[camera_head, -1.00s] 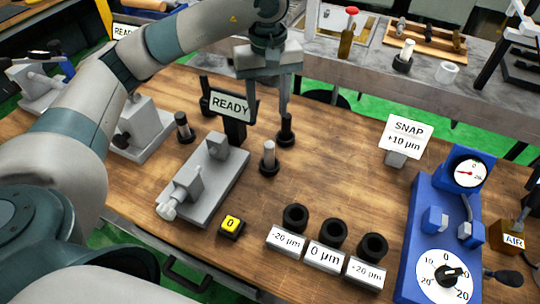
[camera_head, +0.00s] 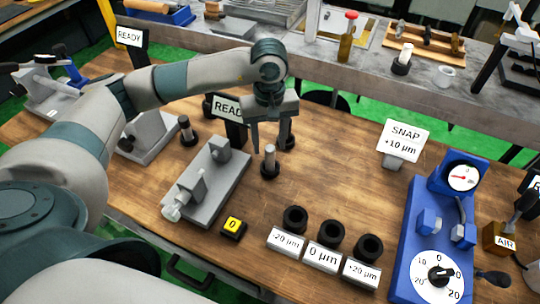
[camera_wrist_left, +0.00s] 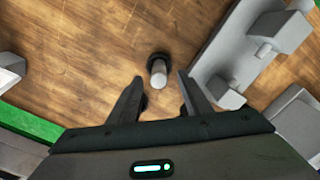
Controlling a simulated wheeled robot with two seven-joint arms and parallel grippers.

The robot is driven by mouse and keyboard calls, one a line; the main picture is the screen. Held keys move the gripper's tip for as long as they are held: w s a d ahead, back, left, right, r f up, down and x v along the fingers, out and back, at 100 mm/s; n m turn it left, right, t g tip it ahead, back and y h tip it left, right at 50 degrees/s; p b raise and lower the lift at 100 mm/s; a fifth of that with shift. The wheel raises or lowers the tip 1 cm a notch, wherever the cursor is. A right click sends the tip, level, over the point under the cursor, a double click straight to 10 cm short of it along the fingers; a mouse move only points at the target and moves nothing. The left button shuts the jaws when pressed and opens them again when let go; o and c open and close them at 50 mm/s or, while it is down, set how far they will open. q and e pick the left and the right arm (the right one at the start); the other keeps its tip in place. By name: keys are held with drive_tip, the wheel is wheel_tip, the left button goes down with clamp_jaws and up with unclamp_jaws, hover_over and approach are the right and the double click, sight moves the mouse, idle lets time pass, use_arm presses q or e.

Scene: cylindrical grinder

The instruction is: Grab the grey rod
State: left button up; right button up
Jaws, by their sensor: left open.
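The grey rod (camera_head: 269,157) stands upright in a small black round base on the wooden table, right of the grey bench fixture (camera_head: 222,180). It also shows in the left wrist view (camera_wrist_left: 158,75), just beyond and between the fingertips. My left gripper (camera_head: 271,150) is open and empty, fingers pointing down, above and a little behind the rod. In the left wrist view the gripper (camera_wrist_left: 160,95) has its two fingers spread apart, with the rod not between them. A black peg partly shows behind the right finger in the head view. My right gripper is not in view.
A READY sign (camera_head: 228,108) stands close behind the fixture, near my left gripper. Table between rod and gauge is clear.

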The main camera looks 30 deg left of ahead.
sight(270, 149)
use_arm(q)
drive_tip(key=shift+f, duration=1.2)
drive_tip(key=shift+w+f+p, duration=0.15)
drive_tip(key=shift+f+p, duration=0.5)
drive_tip(key=shift+p, duration=0.35)
wheel_tip(270, 149, down, 3)
drive_tip(key=shift+w+p, duration=0.1)
drive_tip(key=shift+p, duration=0.65)
drive_tip(key=shift+f, duration=0.45)
drive_tip(key=shift+w+a, duration=0.1)
clamp_jaws()
